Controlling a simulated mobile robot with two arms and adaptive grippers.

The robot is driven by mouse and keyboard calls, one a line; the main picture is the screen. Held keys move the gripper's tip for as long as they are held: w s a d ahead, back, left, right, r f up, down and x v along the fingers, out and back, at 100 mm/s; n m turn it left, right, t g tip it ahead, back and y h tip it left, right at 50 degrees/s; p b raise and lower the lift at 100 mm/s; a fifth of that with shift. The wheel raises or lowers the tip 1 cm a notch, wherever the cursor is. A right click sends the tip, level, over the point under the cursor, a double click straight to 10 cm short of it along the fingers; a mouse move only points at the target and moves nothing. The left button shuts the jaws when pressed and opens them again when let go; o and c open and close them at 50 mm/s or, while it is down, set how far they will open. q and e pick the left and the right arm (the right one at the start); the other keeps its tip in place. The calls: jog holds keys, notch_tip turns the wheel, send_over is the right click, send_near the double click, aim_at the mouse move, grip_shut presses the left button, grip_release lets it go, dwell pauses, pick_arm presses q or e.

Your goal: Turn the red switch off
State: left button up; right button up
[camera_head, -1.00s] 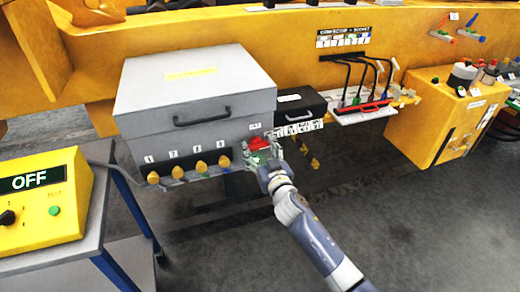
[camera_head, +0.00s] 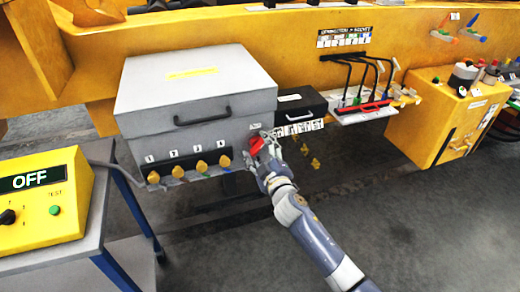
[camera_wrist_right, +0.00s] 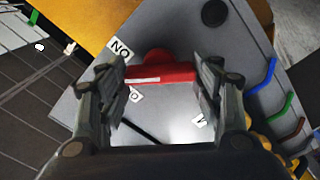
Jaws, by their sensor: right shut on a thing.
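The red switch (camera_head: 256,144) is on the front of the grey box (camera_head: 195,95), at its right end. My right gripper (camera_head: 263,150) is at the switch with its fingers around the handle. In the right wrist view the red handle (camera_wrist_right: 160,76) spans the space between the two fingers (camera_wrist_right: 161,82), which are shut on it. In the head view the handle looks steeply tilted. White labels, one reading "NO" (camera_wrist_right: 120,48), lie beside the switch. My left gripper is not in view.
Several yellow knobs (camera_head: 201,166) line the front of the box, left of the switch. A black case (camera_head: 301,108) and a rack (camera_head: 362,112) are to the right. A yellow panel reading "OFF" (camera_head: 40,200) stands at left. The floor in front is clear.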

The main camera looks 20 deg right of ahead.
jog(key=n, duration=0.4)
jog(key=shift+n, duration=0.3)
jog(key=shift+f+n, duration=0.1)
jog(key=shift+n, duration=1.8)
jog(key=o, duration=1.1)
jog(key=shift+c, duration=0.2)
jog(key=s, duration=1.2)
jog(key=shift+d, duration=0.15)
jog(key=shift+f, duration=0.1)
